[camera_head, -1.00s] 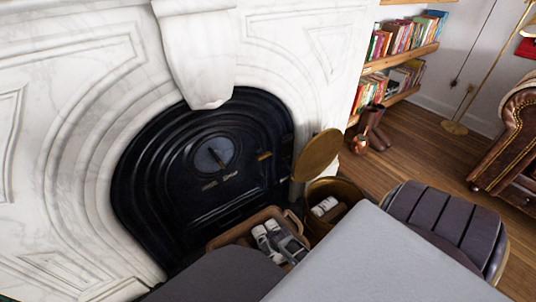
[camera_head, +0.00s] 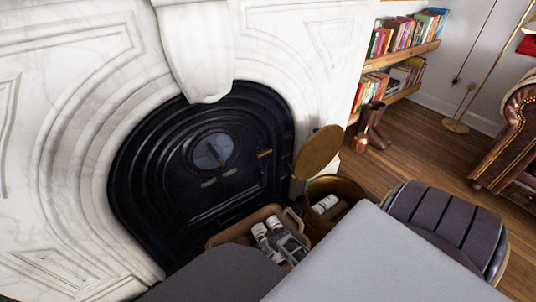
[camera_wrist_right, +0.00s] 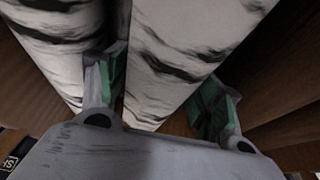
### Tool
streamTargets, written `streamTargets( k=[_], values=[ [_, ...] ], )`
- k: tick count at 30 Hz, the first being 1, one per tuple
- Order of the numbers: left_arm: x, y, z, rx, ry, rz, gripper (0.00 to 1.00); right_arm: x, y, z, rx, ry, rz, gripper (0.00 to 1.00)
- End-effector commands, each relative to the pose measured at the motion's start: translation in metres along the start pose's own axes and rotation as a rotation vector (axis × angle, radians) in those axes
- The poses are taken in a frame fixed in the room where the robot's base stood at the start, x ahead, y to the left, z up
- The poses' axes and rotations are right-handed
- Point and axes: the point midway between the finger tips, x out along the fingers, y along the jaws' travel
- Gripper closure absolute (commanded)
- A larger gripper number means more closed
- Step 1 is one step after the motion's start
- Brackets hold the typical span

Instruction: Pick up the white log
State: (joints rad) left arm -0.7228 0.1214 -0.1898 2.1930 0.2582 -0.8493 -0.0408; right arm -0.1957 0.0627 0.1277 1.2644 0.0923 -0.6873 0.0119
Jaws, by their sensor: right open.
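White logs with dark, birch-like bark (camera_head: 262,231) lie in a tan basket (camera_head: 222,238) in front of the fireplace. My right gripper (camera_head: 290,246) is at the basket, over the logs. In the right wrist view, one white log (camera_wrist_right: 170,45) lies between the fingers of my open right gripper (camera_wrist_right: 160,88). The left finger in that view sits in the gap beside a second white log (camera_wrist_right: 52,55). Whether the fingers touch the log cannot be told. My left gripper is not in view.
A brass bucket (camera_head: 345,190) with a raised round lid (camera_head: 318,152) stands right of the basket and holds a white log (camera_head: 325,204). The black fireplace door (camera_head: 190,190) is close behind. A dark ribbed seat (camera_head: 445,220) is at right; wooden floor (camera_head: 430,150) lies beyond.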

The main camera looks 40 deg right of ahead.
Motion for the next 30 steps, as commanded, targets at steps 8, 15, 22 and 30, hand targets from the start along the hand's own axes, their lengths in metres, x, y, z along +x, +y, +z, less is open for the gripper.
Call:
streamTargets(
  k=[8,15,22,30],
  values=[
    [0.0,0.0,0.0,0.0,0.0,0.0,0.51,0.0,0.0,0.0,0.0,0.001,0.001,0.67],
    [0.0,0.0,0.0,0.0,0.0,0.0,0.51,0.0,0.0,-0.002,0.0,0.003,0.0,0.79],
    [-0.001,0.0,-0.001,0.0,-0.001,-0.001,0.51,-0.002,0.0,-0.002,0.0,0.003,0.0,0.79],
    [-0.009,0.001,-0.004,0.004,-0.015,-0.009,0.51,-0.014,0.0,-0.007,-0.001,0.003,0.0,0.79]
  ],
)
